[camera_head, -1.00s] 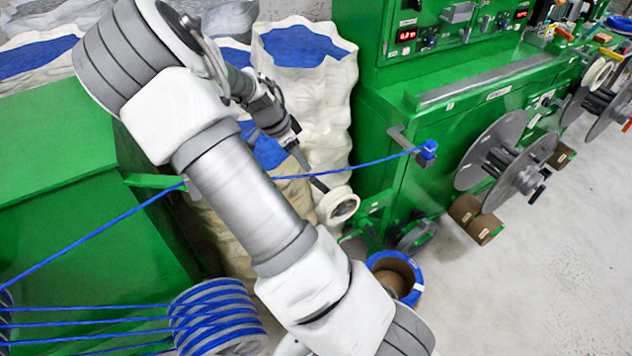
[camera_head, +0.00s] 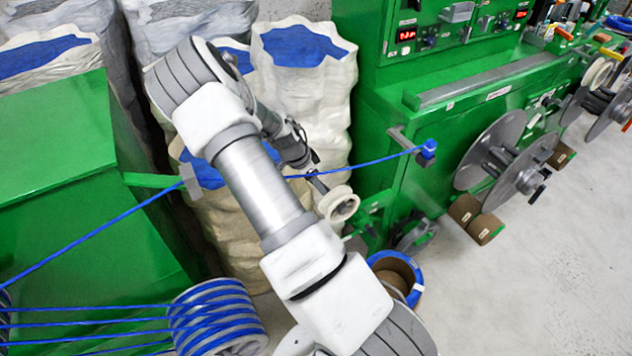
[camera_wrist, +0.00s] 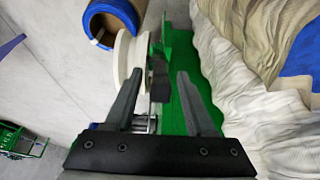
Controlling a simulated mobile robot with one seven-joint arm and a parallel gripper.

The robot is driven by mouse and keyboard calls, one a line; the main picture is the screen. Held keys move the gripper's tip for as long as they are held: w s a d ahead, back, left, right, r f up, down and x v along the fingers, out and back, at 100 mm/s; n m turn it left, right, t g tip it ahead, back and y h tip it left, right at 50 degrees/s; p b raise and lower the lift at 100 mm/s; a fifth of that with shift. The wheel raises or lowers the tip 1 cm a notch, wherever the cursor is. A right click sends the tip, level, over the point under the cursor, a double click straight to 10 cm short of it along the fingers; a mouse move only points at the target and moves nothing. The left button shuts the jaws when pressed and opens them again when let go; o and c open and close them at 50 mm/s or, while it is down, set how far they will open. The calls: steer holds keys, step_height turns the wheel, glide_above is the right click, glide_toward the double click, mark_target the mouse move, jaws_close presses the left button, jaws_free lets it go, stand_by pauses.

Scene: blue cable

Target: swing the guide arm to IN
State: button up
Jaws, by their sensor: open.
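A white grooved guide wheel (camera_head: 338,204) sits on the guide arm, low at the left side of the green machine. In the wrist view the guide wheel (camera_wrist: 128,62) is at the left finger, with a green part (camera_wrist: 182,95) behind the right finger. A dark grey block (camera_wrist: 158,78), perhaps the guide arm's handle, shows between my fingertips. My gripper (camera_head: 318,183) is at the wheel's upper left in the head view. In the wrist view my gripper (camera_wrist: 158,80) is open, its fingers on either side of the block. I cannot tell whether they touch it.
A taut blue cable (camera_head: 370,162) runs past my gripper to a blue guide on the green machine (camera_head: 440,130). White sacks (camera_head: 310,100) stand close behind. A blue-wrapped coil (camera_head: 397,275) lies on the floor below.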

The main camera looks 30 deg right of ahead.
jaws_close()
stand_by(1.3)
